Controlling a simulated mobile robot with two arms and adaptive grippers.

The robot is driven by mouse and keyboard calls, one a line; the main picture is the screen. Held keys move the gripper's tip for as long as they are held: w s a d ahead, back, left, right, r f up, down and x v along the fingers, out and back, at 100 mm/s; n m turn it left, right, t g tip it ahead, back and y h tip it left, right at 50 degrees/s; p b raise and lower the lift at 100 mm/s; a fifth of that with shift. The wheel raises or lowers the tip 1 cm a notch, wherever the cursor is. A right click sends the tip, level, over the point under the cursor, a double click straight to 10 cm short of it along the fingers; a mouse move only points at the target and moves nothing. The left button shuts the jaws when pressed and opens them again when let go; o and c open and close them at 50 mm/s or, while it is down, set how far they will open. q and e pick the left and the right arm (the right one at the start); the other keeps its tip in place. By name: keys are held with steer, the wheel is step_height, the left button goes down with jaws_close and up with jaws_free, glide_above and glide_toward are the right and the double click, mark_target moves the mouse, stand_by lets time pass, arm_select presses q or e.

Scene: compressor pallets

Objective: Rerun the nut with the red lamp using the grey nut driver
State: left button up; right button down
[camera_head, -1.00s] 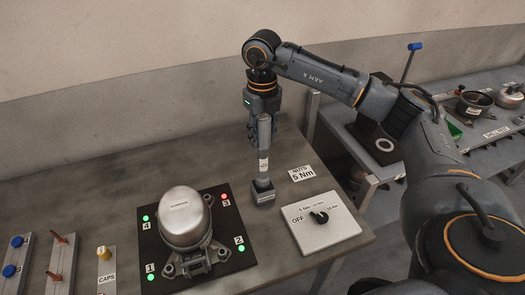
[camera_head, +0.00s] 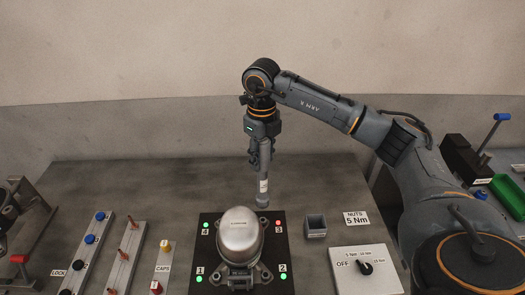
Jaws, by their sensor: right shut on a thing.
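The silver compressor (camera_head: 239,236) sits on a black pallet plate (camera_head: 212,283) with lamps numbered 1 to 4. The lamp by 3 (camera_head: 278,222), at the plate's back right, is red; the lamps by 1, 2 and 4 are green. My right gripper (camera_head: 260,160) points down and is shut on the grey nut driver (camera_head: 264,192). The driver hangs upright, its lower end just behind the compressor in the picture, to the left of the red lamp. The nut at 3 is too small to make out. My left gripper is not in view.
An empty-looking grey holder (camera_head: 316,227) stands right of the plate, near the "NUTS 5 Nm" label (camera_head: 356,218). A dial panel (camera_head: 350,283) is at front right. Racks with blue (camera_head: 91,239), copper-coloured and yellow-topped parts stand at left. The bench behind is clear.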

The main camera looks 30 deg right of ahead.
mark_target(262, 184)
steer(key=shift+d+f+b, duration=0.15)
steer(key=shift+f+b, duration=0.3)
steer(key=shift+f, duration=0.55)
steer(key=shift+f+b, duration=0.55)
steer(key=shift+f, duration=0.1)
steer(key=shift+f+b, duration=0.65)
steer(key=shift+f, duration=0.45)
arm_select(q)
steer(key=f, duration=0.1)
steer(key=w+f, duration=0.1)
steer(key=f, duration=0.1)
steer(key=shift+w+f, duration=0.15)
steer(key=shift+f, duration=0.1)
arm_select(e)
steer(key=shift+f, duration=0.2)
arm_select(q)
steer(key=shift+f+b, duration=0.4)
steer(key=shift+b, duration=0.1)
arm_select(e)
steer(key=shift+f, duration=0.5)
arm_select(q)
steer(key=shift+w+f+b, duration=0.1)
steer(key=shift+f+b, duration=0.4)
arm_select(e)
steer(key=shift+f, duration=0.7)
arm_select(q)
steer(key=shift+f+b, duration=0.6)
arm_select(e)
steer(key=shift+f, duration=0.75)
